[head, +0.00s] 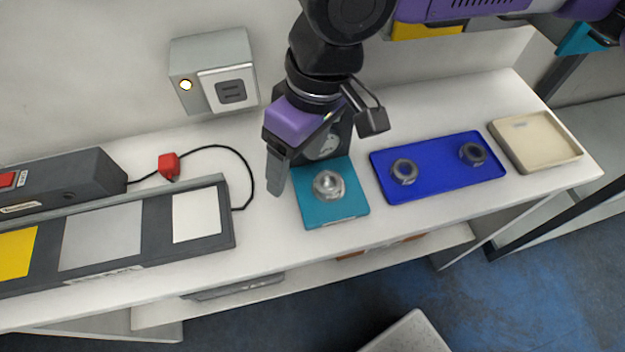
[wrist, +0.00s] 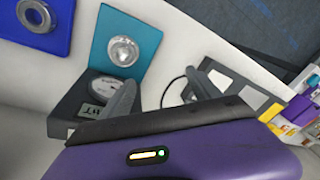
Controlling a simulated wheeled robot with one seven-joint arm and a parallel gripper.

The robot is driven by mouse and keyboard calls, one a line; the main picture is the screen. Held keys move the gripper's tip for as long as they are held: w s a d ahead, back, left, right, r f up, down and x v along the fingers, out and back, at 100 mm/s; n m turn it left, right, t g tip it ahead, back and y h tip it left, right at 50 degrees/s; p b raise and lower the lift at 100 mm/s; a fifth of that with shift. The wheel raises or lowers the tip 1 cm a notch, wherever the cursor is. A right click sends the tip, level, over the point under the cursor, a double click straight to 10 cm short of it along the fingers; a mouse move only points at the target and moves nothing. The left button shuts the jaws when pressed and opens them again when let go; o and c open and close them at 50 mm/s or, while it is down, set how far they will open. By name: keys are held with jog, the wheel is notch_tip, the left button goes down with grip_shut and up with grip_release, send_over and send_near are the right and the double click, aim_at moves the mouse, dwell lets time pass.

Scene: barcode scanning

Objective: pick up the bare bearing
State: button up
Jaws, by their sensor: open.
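Two dark, ring-shaped bearings sit on a blue tray, a left one (head: 404,171) and a right one (head: 473,154). I cannot tell which of these is bare. My gripper (wrist: 160,80) is open and empty. In the head view, it hangs above the counter by the pad's back left, apart from the bearings.
The blue tray (head: 440,185) stands right of the pad, with an empty beige tray (head: 550,155) beyond it. A dark device with a display (wrist: 88,110) adjoins the pad. A panelled dark board (head: 150,262) and a red-buttoned box (head: 70,182) fill the left. A wall box (head: 213,70) stands behind.

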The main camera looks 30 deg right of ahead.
jog(key=m+h, duration=0.1)
jog(key=h, duration=0.1)
send_over(329, 181)
jog(key=shift+a+f+g, duration=0.1)
jog(key=shift+f+g, duration=0.05)
jog(key=shift+g, duration=0.25)
jog(key=shift+f, duration=3.85)
grip_shut()
